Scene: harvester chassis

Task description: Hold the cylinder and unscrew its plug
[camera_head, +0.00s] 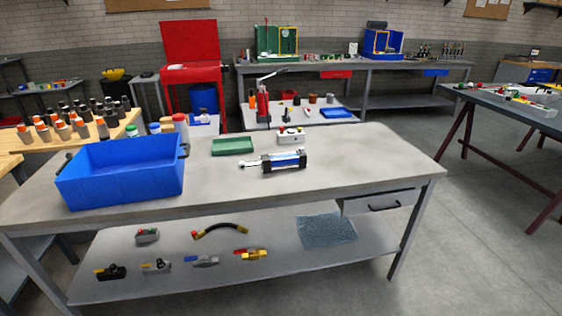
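The cylinder (284,161) lies on the grey workbench (350,178), right of the middle of its top. It has a shiny, blue-tinted body between dark end blocks, and a thin silver rod with a small end piece points left. I cannot make out the plug clearly at this size. Neither of my grippers shows in the head view, and nothing touches the cylinder.
A large blue bin (122,172) stands on the left of the bench. A green tray (232,146) and a small white box with buttons (290,136) sit behind the cylinder. The bench's front and right are clear. Several parts lie on the lower shelf (180,279).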

